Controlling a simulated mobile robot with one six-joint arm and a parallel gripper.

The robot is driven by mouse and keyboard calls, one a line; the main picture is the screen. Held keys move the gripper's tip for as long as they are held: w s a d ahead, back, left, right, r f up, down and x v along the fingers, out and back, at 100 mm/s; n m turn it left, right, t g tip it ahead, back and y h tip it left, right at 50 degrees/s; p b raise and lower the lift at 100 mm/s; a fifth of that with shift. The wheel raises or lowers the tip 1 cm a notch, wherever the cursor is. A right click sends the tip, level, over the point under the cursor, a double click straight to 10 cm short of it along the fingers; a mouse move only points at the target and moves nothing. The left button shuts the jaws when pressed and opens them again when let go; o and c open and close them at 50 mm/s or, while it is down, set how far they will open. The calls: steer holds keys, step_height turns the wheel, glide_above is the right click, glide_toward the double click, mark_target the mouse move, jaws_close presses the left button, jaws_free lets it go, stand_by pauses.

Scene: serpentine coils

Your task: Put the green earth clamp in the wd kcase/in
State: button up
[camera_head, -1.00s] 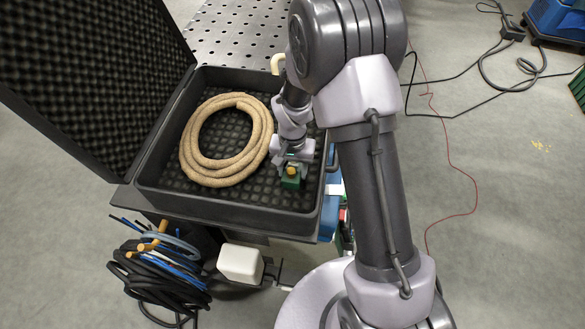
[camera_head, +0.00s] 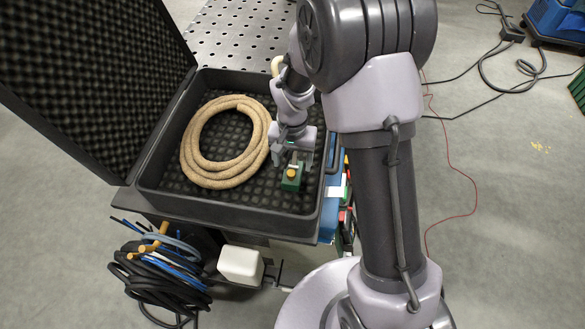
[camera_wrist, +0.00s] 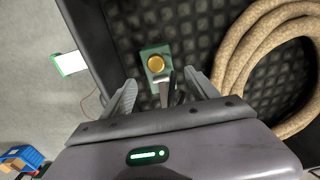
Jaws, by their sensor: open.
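The green earth clamp (camera_head: 291,178), with a round brass top, lies on the foam floor of the open black case (camera_head: 225,219), near its right wall. It also shows in the wrist view (camera_wrist: 155,64), just beyond my fingertips. A grey bar runs from the clamp back between my fingers. My gripper (camera_head: 292,160) is inside the case, right above and behind the clamp. In the wrist view my gripper (camera_wrist: 162,90) has its two fingers spread apart, and neither touches the clamp.
A coil of tan rope (camera_head: 190,165) fills the left and middle of the case. The foam-lined lid (camera_head: 100,80) stands open at left. Black and blue cables (camera_head: 160,275) hang in front. A perforated metal table (camera_head: 240,35) is behind.

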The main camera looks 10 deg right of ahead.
step_height(320, 180, up, 10)
step_height(320, 180, up, 6)
steer(key=t, duration=0.2)
glide_above(296, 181)
steer(key=s+r+t+y, duration=0.1)
steer(key=s+r+t, duration=0.1)
steer(key=s+r, duration=0.3)
steer(key=s+r+t+y, duration=0.1)
steer(key=s+r, duration=0.4)
steer(key=s, duration=0.7)
steer(key=shift+s+a+r+t, duration=0.15)
steer(key=shift+a+r+t, duration=0.25)
steer(key=shift+f, duration=0.15)
